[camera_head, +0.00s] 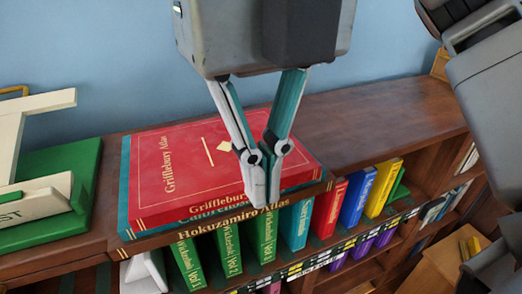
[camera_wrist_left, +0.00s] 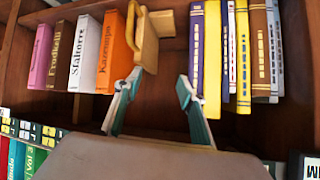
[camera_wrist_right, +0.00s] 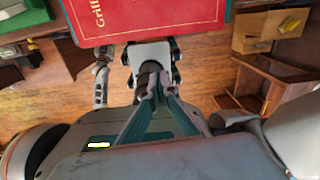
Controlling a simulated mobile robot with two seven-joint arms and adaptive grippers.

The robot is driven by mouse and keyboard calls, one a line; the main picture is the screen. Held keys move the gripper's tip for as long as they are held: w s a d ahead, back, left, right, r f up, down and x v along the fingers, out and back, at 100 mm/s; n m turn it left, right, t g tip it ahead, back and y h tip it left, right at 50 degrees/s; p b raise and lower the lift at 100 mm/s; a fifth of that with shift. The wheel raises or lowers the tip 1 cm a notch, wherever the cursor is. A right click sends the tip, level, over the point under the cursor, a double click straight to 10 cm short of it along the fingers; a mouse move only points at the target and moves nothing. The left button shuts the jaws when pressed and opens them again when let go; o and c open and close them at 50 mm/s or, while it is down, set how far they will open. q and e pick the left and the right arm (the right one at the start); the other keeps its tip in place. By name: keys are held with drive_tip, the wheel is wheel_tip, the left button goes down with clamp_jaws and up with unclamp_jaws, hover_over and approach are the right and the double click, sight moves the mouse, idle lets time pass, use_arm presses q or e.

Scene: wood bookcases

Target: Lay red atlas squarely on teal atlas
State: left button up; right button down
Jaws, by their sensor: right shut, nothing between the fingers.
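The red atlas (camera_head: 185,160) lies flat on the teal atlas (camera_head: 124,190) on top of the bookcase. A teal strip shows along the red atlas's left side, and a thin teal band shows under its front edge. A brown atlas (camera_head: 160,240) appears to lie under the teal one. My right gripper (camera_head: 262,192) is shut and empty, pointing down at the front edge of the stack; I cannot tell if it touches. In the right wrist view the red atlas (camera_wrist_right: 150,14) is ahead of the shut fingers. My left gripper (camera_wrist_left: 156,88) is open and empty before a shelf of books.
The bookcase top (camera_head: 385,112) is bare to the right. Below the stack, a shelf holds several upright books, among them a blue one (camera_head: 358,195).

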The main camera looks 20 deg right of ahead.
sight(241, 188)
use_arm(q)
drive_tip(key=shift+w+r+p, duration=0.45)
drive_tip(key=shift+w+r, duration=0.05)
drive_tip(key=shift+r, duration=0.4)
use_arm(e)
drive_tip(key=w+f, duration=0.4)
drive_tip(key=f, duration=0.2)
drive_tip(key=shift+a, duration=0.15)
use_arm(q)
drive_tip(key=shift+s+f, duration=0.15)
drive_tip(key=shift+f, duration=0.15)
use_arm(e)
drive_tip(key=shift+w, duration=0.15)
drive_tip(key=shift+w+a, duration=0.1)
drive_tip(key=shift+w, duration=0.75)
use_arm(q)
drive_tip(key=shift+f, duration=0.1)
